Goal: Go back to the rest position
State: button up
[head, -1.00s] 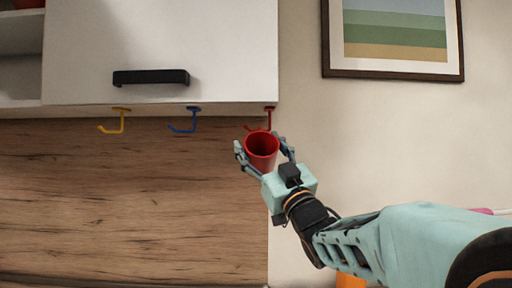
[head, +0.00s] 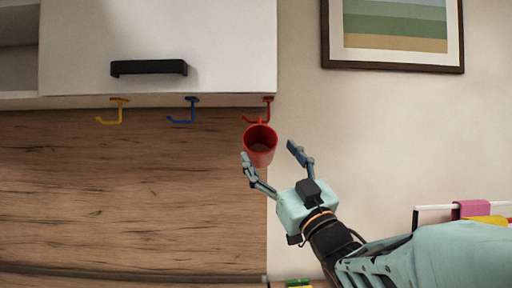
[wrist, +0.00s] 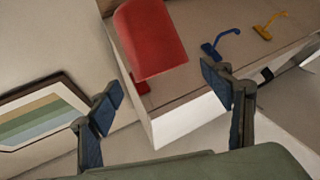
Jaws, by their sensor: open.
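A red mug (head: 260,148) is at the red hook (head: 267,104) under the right end of the white wall cupboard. It seems to hang there, with its open mouth toward the head camera. The contact with the hook cannot be made out clearly. My gripper (head: 270,153) is open and empty, just below and right of the mug, its fingers spread apart. In the wrist view the red mug (wrist: 150,38) stands beyond the two open fingertips, clear of both.
A blue hook (head: 186,114) and a yellow hook (head: 113,114) hang empty to the left. The white cupboard (head: 220,50) has a black handle. A framed picture (head: 395,30) hangs at the upper right. A rack with a pink cloth (head: 471,209) is at lower right. Bare wall lies between.

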aim_at(255, 129)
jog(key=shift+s+d+f, duration=0.15)
jog(key=shift+s+f, duration=0.05)
jog(key=shift+s, duration=0.15)
jog(key=shift+r, duration=0.1)
jog(key=x, duration=0.7)
jog(key=shift+w, duration=0.35)
jog(key=shift+w+a+r+p, duration=0.15)
jog(key=shift+a+r+p, duration=0.1)
jog(key=shift+r+p, duration=0.35)
jog(key=shift+p, duration=0.1)
jog(key=shift+f, duration=0.1)
